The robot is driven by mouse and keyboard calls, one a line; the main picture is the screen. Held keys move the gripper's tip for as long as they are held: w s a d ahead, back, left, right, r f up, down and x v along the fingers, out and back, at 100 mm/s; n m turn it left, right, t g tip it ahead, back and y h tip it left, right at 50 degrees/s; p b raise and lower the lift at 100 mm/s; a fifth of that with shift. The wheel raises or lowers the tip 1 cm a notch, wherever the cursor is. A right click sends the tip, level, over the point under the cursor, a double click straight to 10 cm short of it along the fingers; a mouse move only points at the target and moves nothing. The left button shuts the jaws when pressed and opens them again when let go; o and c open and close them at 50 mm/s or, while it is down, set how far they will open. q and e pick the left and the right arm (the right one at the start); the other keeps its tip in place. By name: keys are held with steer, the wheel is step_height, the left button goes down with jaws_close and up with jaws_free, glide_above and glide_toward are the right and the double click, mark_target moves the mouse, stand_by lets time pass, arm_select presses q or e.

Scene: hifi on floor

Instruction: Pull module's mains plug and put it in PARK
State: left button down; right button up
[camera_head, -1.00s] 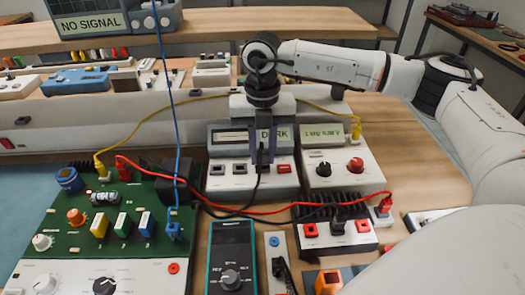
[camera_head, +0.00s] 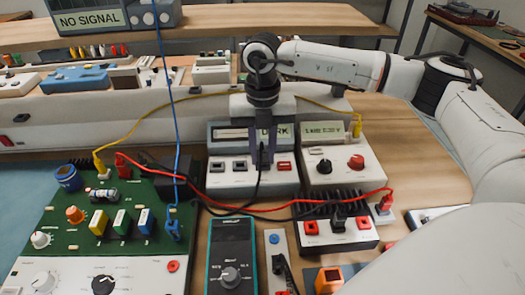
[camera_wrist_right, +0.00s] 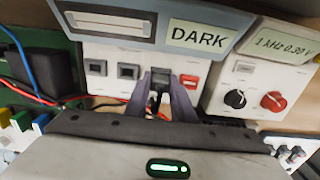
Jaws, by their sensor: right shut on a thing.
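My right gripper (camera_head: 263,164) reaches down in front of the grey module (camera_head: 226,180) whose screen reads DARK. In the right wrist view its fingers (camera_wrist_right: 161,90) are shut on a black plug (camera_wrist_right: 160,76) at the module's front, in line with two dark square sockets (camera_wrist_right: 127,71) and beside a red switch (camera_wrist_right: 188,82). Whether the plug is still fully seated cannot be told. A black cable (camera_head: 258,186) hangs from it and curves down left. No PARK label is legible in either view. My left gripper is not in view.
A knobbed module (camera_head: 341,171) stands close on the right. A black finned unit (camera_head: 337,226), a meter (camera_head: 231,255) and a narrow socket strip (camera_head: 276,243) lie in front. A green circuit board (camera_head: 75,243) is left. Red, yellow and blue leads cross the area.

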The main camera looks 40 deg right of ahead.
steer(key=o, duration=1.1)
steer(key=shift+c, duration=0.2)
step_height(320, 180, up, 10)
steer(key=shift+b, duration=0.3)
step_height(320, 180, up, 5)
steer(key=p, duration=0.4)
steer(key=shift+r, duration=0.15)
